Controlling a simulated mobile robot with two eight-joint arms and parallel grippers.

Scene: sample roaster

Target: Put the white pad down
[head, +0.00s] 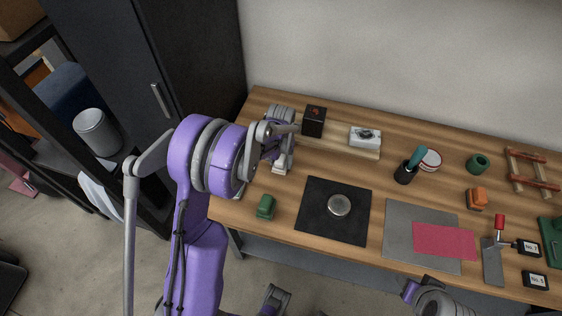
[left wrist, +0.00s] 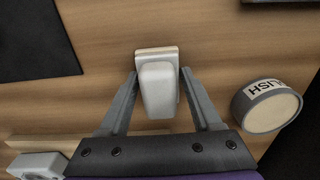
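The white pad (left wrist: 157,90) is a pale block with a wider, tan-edged base, seen from above in the left wrist view. It also shows in the head view (head: 279,168), low at the table's left end. My left gripper (left wrist: 159,75) has a finger on either side of the pad, with the tips close against its sides near the base. It looks shut on the pad, though contact is hard to see. The pad's base appears at the wooden table top (head: 290,190). Grey and purple parts of mine show at the head view's bottom edge; my right fingers are not clear there.
A black mat (head: 316,222) with a round metal piece (head: 339,205) lies right of the pad. A round tin (left wrist: 267,105) stands beside it. A green block (head: 266,206) sits near the front edge. A small white device (head: 365,137) and black box (head: 314,121) are behind.

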